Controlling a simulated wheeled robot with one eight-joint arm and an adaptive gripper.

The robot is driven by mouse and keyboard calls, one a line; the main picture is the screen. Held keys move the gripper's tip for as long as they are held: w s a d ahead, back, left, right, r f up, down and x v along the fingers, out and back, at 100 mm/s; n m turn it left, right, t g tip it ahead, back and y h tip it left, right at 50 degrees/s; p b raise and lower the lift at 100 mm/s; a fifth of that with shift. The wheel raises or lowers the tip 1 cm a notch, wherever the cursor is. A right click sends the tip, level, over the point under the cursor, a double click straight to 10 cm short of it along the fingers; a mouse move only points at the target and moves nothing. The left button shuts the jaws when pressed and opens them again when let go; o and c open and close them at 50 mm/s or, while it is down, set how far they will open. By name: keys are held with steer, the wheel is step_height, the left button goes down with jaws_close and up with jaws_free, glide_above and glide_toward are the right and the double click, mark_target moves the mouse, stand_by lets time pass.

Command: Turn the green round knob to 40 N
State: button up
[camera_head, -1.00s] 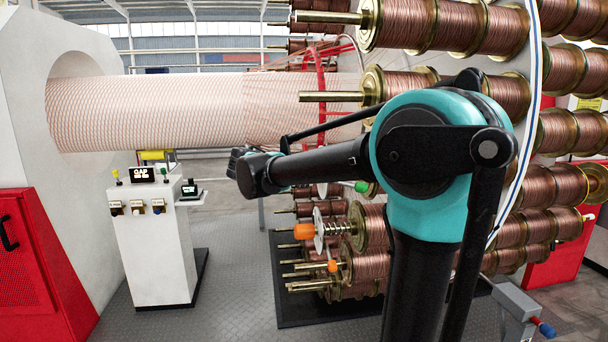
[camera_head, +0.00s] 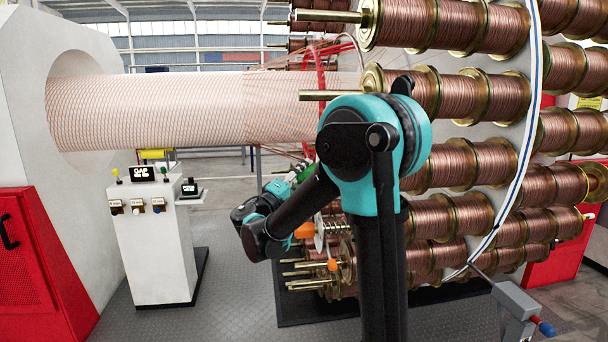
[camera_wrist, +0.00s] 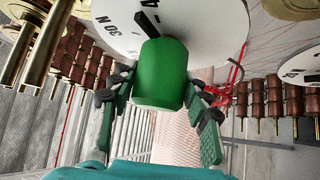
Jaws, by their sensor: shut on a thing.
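The green round knob (camera_wrist: 161,75) fills the middle of the wrist view, in front of a white round dial (camera_wrist: 205,20). A black pointer mark (camera_wrist: 149,23) lies just above the knob, between these two. My gripper (camera_wrist: 161,88) has a finger on each side of the knob and is shut on it. In the head view my arm hides most of the gripper and the knob.
Copper wire spools (camera_head: 455,95) on brass rods crowd the right side. An orange knob (camera_head: 305,230) and a spring are close by my arm. A brass rod (camera_wrist: 32,55) stands near the gripper at left. A white control stand (camera_head: 160,245) is at left, with open floor between.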

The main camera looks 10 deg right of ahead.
steer(key=shift+m+h, duration=0.7)
steer(key=shift+m, duration=0.3)
steer(key=o, duration=1.2)
steer(key=shift+c, duration=0.2)
steer(key=v, duration=1.2)
steer(key=shift+f, duration=0.2)
steer(key=shift+a, duration=0.1)
